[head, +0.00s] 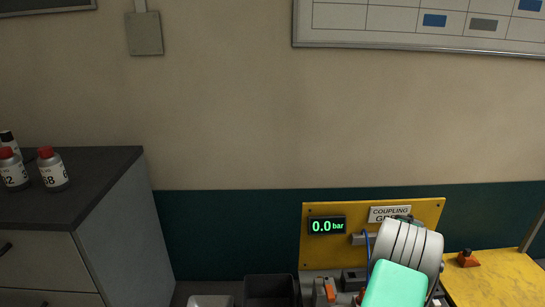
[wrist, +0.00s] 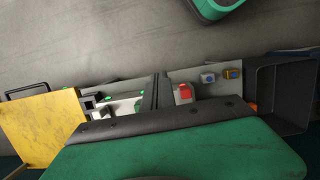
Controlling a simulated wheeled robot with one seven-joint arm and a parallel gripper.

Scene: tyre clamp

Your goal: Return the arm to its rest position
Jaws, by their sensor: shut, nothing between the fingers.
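My arm, in white and mint green, rises at the lower right of the head view in front of a yellow panel (head: 320,250). My gripper is out of sight in that view. In the wrist view my gripper (wrist: 161,90) shows its two dark fingers close together, shut with nothing between them. Beyond the fingers is a light grey bench fixture with a red part (wrist: 183,93) and a blue and yellow part (wrist: 233,73). My arm hides part of the panel and its sign (head: 388,213).
A yellow-topped table (head: 495,280) with a small orange-red piece (head: 467,258) is at the right. A dark bin (head: 270,278) stands left of the panel. A grey cabinet (head: 110,165) with several bottles (head: 53,172) is at the left.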

